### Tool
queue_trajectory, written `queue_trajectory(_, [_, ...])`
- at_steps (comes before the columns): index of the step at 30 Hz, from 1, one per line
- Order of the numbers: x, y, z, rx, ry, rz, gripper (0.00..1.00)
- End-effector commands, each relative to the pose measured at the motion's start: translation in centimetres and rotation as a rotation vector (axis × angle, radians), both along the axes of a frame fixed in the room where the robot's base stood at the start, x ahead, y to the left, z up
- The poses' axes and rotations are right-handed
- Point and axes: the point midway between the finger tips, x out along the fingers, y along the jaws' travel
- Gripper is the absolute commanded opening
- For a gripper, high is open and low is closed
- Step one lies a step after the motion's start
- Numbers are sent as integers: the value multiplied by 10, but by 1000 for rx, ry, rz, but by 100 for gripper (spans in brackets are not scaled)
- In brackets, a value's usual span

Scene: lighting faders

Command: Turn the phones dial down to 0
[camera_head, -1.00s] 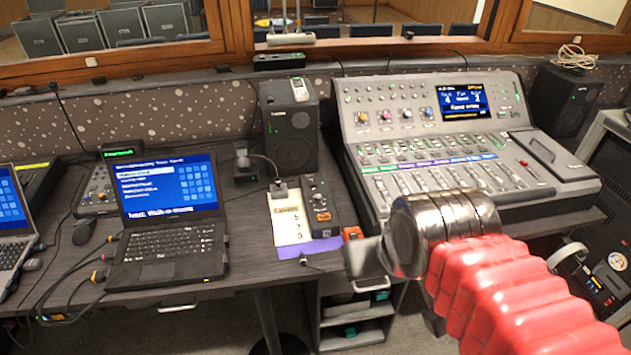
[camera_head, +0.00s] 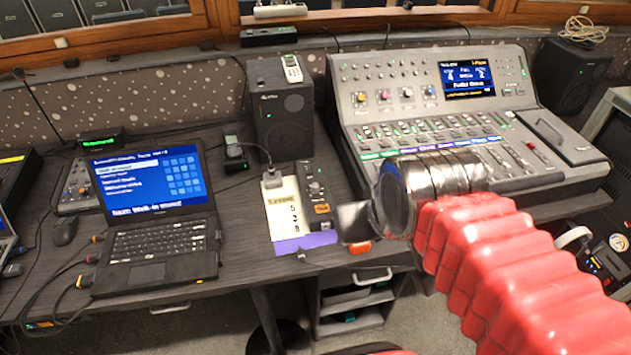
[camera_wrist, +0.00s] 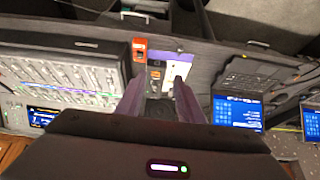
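A small dark box (camera_head: 317,193) stands on the desk between a note sheet and the mixing console. On top it has a round knob (camera_head: 315,187) and an orange button (camera_head: 322,208). I cannot read its label, so I cannot tell whether this knob is the phones dial. My gripper (camera_head: 350,222) is just to the right of the box's near end in the head view. In the wrist view my gripper (camera_wrist: 159,84) has its two fingers apart and empty, with the box (camera_wrist: 156,74) showing between them. No contact is visible.
The mixing console (camera_head: 440,130) with coloured knobs and faders is right of the box. A note sheet (camera_head: 283,208) with a purple strip lies left, a speaker (camera_head: 284,120) stands behind, and a laptop (camera_head: 160,241) is farther left. An orange-red block (camera_head: 358,248) is near the front edge.

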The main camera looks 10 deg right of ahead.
Motion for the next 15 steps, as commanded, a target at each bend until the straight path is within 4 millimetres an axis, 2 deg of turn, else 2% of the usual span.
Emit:
queue_trajectory(8, [17,0,9,28,24,-51,39])
queue_trajectory(15, [59,0,22,93,80,-185,39])
